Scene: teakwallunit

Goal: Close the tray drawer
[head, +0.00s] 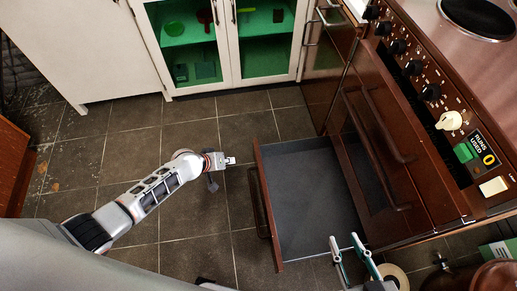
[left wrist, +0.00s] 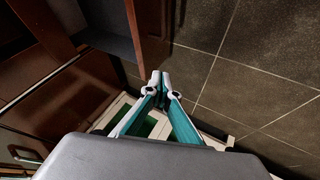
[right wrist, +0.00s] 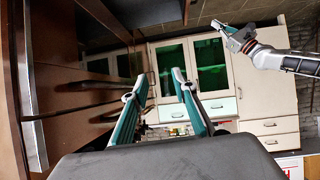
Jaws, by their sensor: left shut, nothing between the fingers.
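The tray drawer (head: 305,200) is pulled out low from the brown stove, with a dark grey floor and nothing in it. Its brown front panel (head: 264,205) has a dark handle on the outer face. My left gripper (head: 229,160) is just left of the drawer's far front corner, apart from it. In the left wrist view its fingers (left wrist: 160,76) are together and empty, beside a brown and grey drawer part. My right gripper (head: 345,245) is over the drawer's near end by the stove. Its fingers (right wrist: 159,77) are spread with nothing between them.
The brown stove (head: 400,150) with knobs and door handle stands on the right. A white cabinet with glass doors (head: 225,40) stands at the back, and a brown wooden piece (head: 10,165) is at the left edge. Tiled floor (head: 200,225) left of the drawer is clear.

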